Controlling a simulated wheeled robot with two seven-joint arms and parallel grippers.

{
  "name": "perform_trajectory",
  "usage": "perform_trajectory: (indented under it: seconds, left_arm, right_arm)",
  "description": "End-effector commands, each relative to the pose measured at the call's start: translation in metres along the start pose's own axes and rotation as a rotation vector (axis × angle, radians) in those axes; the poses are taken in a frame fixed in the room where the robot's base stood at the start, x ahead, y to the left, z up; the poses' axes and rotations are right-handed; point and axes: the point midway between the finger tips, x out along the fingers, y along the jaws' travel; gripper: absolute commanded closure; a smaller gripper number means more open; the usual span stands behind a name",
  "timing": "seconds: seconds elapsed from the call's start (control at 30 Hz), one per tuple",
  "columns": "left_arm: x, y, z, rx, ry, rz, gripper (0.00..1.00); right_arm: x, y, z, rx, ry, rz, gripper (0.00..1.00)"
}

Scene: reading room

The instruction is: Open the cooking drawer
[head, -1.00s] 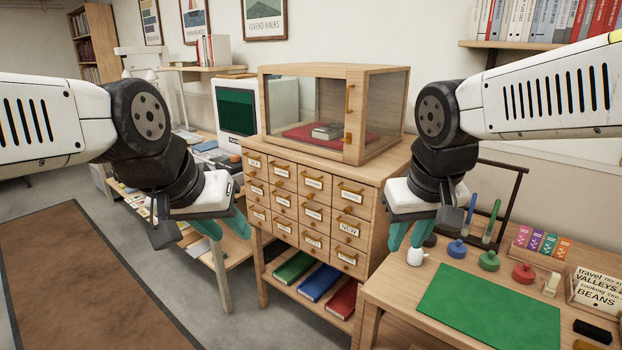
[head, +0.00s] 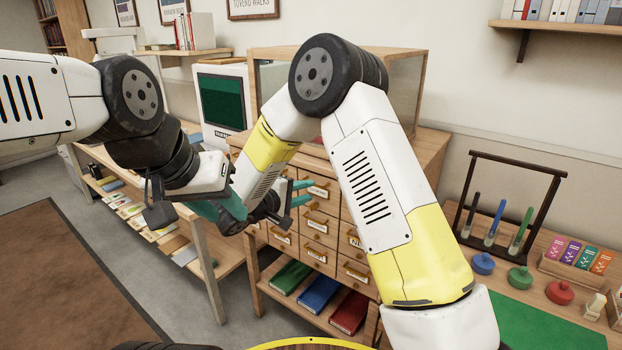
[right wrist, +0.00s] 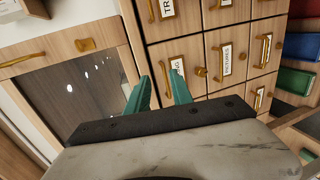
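The wooden drawer cabinet (head: 319,237) stands at the centre of the head view, with several labelled drawers and brass handles. My right arm hides part of it. My right gripper (head: 302,192) is in front of the drawers, its teal fingers apart. In the right wrist view the open right gripper (right wrist: 156,70) points at the cabinet front. A drawer label ending in "NG" (right wrist: 178,72) is partly hidden by a finger; another label reads "PICTURES" (right wrist: 227,60). I cannot tell whether the "NG" label is cooking. My left gripper (head: 222,212) is left of the cabinet, partly overlapped; its opening is unclear.
A glass case (head: 405,85) tops the cabinet. Red (head: 349,313), blue (head: 318,293) and green (head: 290,277) books lie on its lower shelf. A table with a green mat (head: 540,325), stamps and a dark rack (head: 512,168) is at right. A computer (head: 221,100) stands at left.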

Motion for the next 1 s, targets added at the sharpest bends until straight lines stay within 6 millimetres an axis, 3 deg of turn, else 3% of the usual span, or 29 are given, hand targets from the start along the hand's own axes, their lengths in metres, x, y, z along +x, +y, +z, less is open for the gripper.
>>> perform_trajectory:
  seconds: [0.17,0.67,1.0]
  left_arm:
    - [0.000,0.000,0.000,0.000,0.000,0.000,0.64]
    - [0.000,0.000,0.000,0.000,0.000,0.000,0.64]
    - [0.000,0.000,0.000,0.000,0.000,0.000,0.64]
  right_arm:
    - [-0.002,-0.011,-0.018,0.006,0.048,0.032,0.73]
    - [0.066,-0.008,-0.021,0.005,0.047,0.031,0.73]
    - [0.072,-0.008,-0.021,0.004,0.048,0.030,0.73]
